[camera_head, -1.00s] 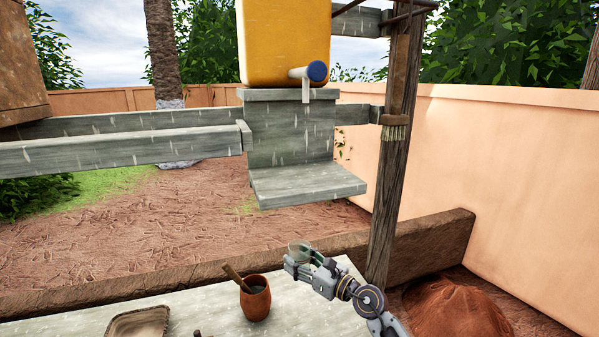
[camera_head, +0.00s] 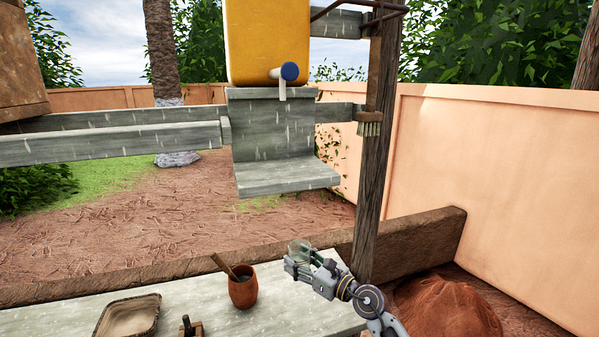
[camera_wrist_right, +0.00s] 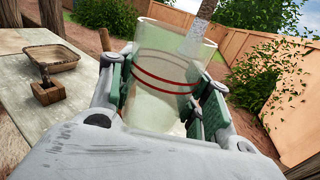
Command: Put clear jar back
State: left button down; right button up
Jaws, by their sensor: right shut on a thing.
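The clear jar (camera_wrist_right: 172,75) is see-through with two red bands. It stands between the green-padded fingers of my right gripper (camera_wrist_right: 163,100), which is shut on it. In the head view the jar (camera_head: 299,250) shows small at the tip of the right gripper (camera_head: 296,266), above the right part of the pale table (camera_head: 295,305). The jar looks roughly upright and seems held above the tabletop. The gripper hides part of its lower side. My left gripper is not in view.
A brown clay pot (camera_head: 243,291) with a stick stands left of the gripper. A shallow tray (camera_head: 128,317) and a small wooden block holder (camera_head: 190,327) are farther left. A wooden post (camera_head: 375,170) rises behind. A grey shelf (camera_head: 287,180) sits under the yellow tank (camera_head: 268,40).

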jog(key=shift+s+d+f, duration=0.2)
jog(key=shift+s+d, duration=0.15)
jog(key=shift+d, duration=0.1)
jog(key=shift+s+d+f+m+t+h, duration=0.15)
jog(key=shift+d+f+m+t+h, duration=0.1)
jog(key=shift+f+m+t+h, duration=0.2)
jog(key=shift+s+d+f, duration=0.1)
jog(key=shift+s+d, duration=0.15)
jog(key=shift+d, duration=0.15)
jog(key=s+d+f+m+t+h, duration=0.2)
jog(key=s+d+f+m+h, duration=0.2)
jog(key=d, duration=0.5)
jog(key=s+d+f+m+t+h, duration=0.3)
jog(key=s+d+f+m+h, duration=0.2)
jog(key=s+d+f+h, duration=0.3)
notch_tip(320, 180, down, 3)
jog(key=shift+s+d+h, duration=0.35)
jog(key=shift+s+d, duration=0.4)
jog(key=shift+d, duration=0.5)
jog(key=shift+t, duration=0.25)
jog(key=shift+d+f, duration=0.1)
jog(key=shift+f, duration=0.15)
